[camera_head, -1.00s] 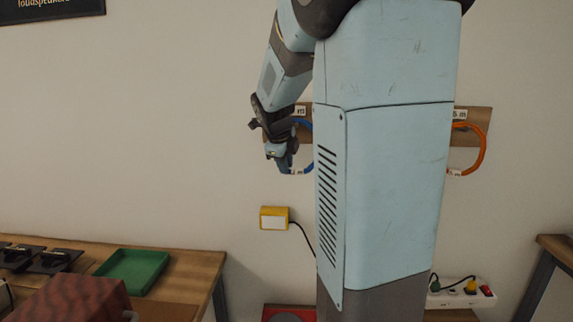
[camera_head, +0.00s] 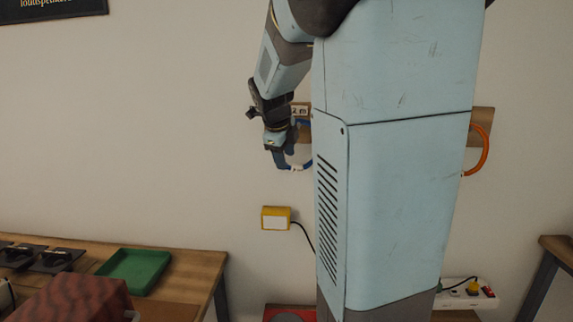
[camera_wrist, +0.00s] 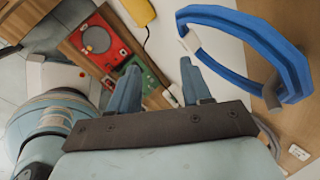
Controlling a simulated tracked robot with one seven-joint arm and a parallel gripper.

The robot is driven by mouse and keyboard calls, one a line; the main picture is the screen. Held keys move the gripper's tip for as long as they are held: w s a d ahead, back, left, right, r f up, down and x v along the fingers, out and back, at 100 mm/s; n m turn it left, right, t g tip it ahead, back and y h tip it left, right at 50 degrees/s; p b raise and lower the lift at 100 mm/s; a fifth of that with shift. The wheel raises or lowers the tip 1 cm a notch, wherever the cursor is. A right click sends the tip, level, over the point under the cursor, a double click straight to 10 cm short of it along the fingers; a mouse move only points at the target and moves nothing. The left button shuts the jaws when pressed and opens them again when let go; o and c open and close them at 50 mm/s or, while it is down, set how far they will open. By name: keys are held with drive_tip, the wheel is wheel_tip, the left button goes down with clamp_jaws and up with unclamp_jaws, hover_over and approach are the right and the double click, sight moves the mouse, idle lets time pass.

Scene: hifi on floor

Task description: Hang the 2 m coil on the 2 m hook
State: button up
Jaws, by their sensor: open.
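A blue coil (camera_wrist: 258,38) with a white tag fills the upper right of the wrist view. A grey hook (camera_wrist: 272,92) meets its lower edge, and the coil seems to hang there. My gripper (camera_wrist: 160,66) is open with nothing between its fingers. Its right finger ends close to the coil's white tag; I cannot tell whether they touch. In the head view my gripper (camera_head: 283,160) is beside the blue coil (camera_head: 306,163), which is mostly hidden by my arm. The tag and the hook label (camera_wrist: 298,152) are too small to read.
An orange coil (camera_head: 484,150) hangs on the wooden board (camera_head: 484,118) right of my arm. Below are a yellow box (camera_head: 275,218) with a cable, a power strip (camera_head: 465,296), and a bench with a green tray (camera_head: 134,270). The wall left of my gripper is clear.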

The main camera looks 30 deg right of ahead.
drive_tip(key=v, duration=0.9)
wheel_tip(320, 180, down, 7)
drive_tip(key=shift+a+r, duration=0.15)
drive_tip(key=shift+r, duration=0.05)
idle(1.5)
drive_tip(key=shift+s, duration=0.15)
drive_tip(key=s+a, duration=0.7)
drive_tip(key=s, duration=0.3)
idle(2.1)
drive_tip(key=shift+a, duration=0.1)
drive_tip(key=shift+w, duration=0.15)
drive_tip(key=shift+w+d+r, duration=0.1)
drive_tip(key=shift+w+d, duration=0.55)
drive_tip(key=shift+w, duration=0.2)
drive_tip(key=shift+w+d, duration=0.65)
drive_tip(key=shift+w, duration=0.15)
